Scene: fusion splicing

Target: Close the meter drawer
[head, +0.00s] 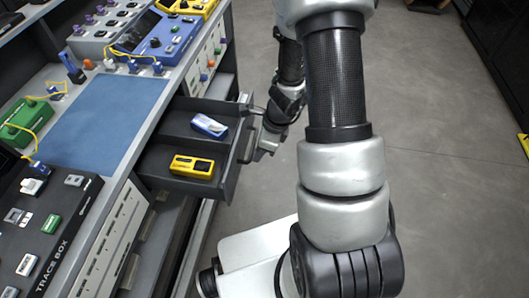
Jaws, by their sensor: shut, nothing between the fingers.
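The meter drawer (228,172) stands pulled out from the bench in the head view. It is dark grey with a bar handle on its front. A yellow meter (192,166) and a blue and white meter (209,125) lie inside it. My gripper (262,152) is just right of the drawer front, close to the handle. The fingers are small and partly hidden by the arm, and they appear shut and empty. I cannot tell whether they touch the handle or the drawer front.
The bench carries a blue mat (108,122), a blue device (167,40), a green device (27,122) and a black trace box (42,225). A lower shelf lies beneath the drawer.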

